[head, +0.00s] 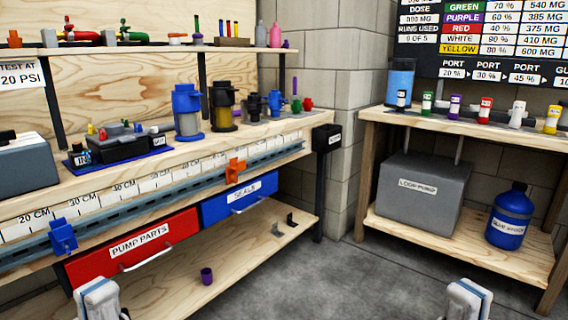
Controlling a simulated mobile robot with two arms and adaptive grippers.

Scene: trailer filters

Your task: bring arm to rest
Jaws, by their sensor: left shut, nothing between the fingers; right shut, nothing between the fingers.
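My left gripper (98,298) shows at the bottom edge of the head view, left of centre, in front of the lower shelf of the workbench. My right gripper (467,299) shows at the bottom edge on the right, over the grey floor. Only the upper part of each is in the picture; the rest of both arms is cut off. Both grippers are shut and empty. Neither touches anything that I can see.
A workbench (180,153) on the left carries filter housings and a red drawer (133,246) and blue drawer (239,198). A purple cup (206,276) stands on its lower shelf. A second table (478,125) holds several bottles. The floor (350,285) between is clear.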

